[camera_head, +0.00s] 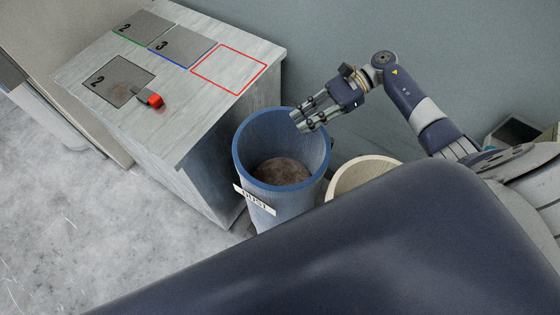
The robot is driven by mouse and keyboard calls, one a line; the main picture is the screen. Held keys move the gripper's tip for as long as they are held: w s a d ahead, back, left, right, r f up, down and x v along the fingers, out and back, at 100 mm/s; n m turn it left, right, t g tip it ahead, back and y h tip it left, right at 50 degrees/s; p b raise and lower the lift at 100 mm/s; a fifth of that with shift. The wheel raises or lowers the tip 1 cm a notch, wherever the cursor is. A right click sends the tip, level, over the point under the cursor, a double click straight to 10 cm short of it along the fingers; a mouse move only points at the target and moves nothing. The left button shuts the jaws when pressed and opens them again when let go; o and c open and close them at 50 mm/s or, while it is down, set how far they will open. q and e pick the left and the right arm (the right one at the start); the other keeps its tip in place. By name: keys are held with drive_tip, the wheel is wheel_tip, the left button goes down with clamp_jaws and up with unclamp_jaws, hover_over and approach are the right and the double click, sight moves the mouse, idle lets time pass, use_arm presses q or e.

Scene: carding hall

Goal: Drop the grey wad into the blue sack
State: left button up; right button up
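A blue round sack (240,154) stands open at the right end of the table, with a white label (254,199) on its front that seems to read "DUST". A brownish-grey mass (281,172) lies inside it, low down. I cannot tell whether this mass is the grey wad or other contents; no separate grey wad shows. My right gripper (302,119) is above the sack's far right rim, fingers pointing left and down. Its fingers are apart, with nothing visible between them. My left gripper is out of view.
A cream round container (341,180) stands right of the sack, partly hidden by my dark blue body part. The grey table (207,115) holds numbered panels (119,81), a red-ended object (155,101) and an empty red outline. The floor at left is clear.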

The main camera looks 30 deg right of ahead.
drive_tip(key=v, duration=0.8)
drive_tip(key=shift+d, duration=0.3)
